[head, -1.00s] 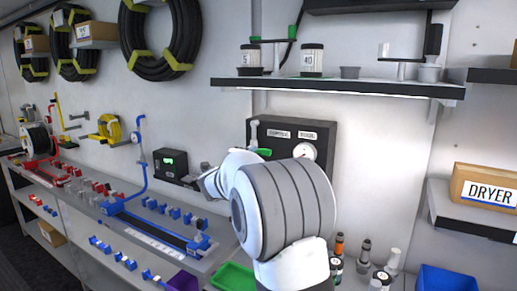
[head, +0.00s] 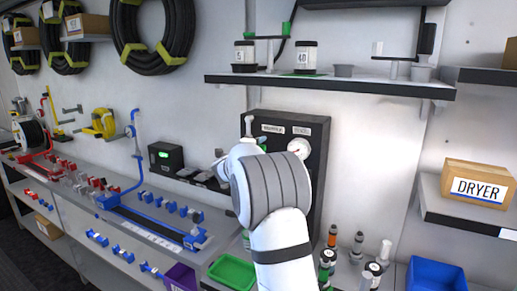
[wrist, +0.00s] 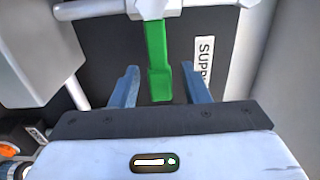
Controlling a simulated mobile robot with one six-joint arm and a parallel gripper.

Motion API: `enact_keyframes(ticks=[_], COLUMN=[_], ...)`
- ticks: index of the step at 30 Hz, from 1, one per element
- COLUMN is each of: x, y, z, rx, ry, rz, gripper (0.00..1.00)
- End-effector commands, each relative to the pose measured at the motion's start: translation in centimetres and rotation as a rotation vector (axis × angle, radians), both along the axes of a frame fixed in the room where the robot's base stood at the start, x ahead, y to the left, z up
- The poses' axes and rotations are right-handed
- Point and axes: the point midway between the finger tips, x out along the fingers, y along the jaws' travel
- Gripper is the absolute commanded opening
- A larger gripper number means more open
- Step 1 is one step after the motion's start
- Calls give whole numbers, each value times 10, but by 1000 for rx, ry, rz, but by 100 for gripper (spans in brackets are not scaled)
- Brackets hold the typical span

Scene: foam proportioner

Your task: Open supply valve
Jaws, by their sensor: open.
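The supply valve's green lever (wrist: 157,60) hangs down from a white pipe fitting (wrist: 152,8) in the wrist view, beside a partly hidden label (wrist: 204,62) that starts "SUPP". My gripper (wrist: 161,88) is open, with one blue-grey finger on each side of the lever's lower end. Gaps show between the lever and both fingers; I cannot tell the depth. In the head view, the dark panel (head: 318,160) carries two labels and a round gauge (head: 298,149). My arm covers its lower left part, and my gripper is hidden there.
A shelf (head: 330,86) with jars runs above the panel. Below are a green tray (head: 232,271), a blue bin (head: 437,276) and several small bottles or fittings (head: 357,245). A black box with a green display (head: 165,156) stands left. A grey block (wrist: 25,50) is close by in the wrist view.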

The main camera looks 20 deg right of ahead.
Motion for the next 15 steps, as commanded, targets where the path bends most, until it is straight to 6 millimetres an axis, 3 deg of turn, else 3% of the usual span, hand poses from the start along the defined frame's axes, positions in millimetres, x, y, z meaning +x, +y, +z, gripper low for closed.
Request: enact_keyframes(ticks=[15], x=[0], y=[1], z=[0], rx=[0], ry=[0], rz=[1], gripper=[1])
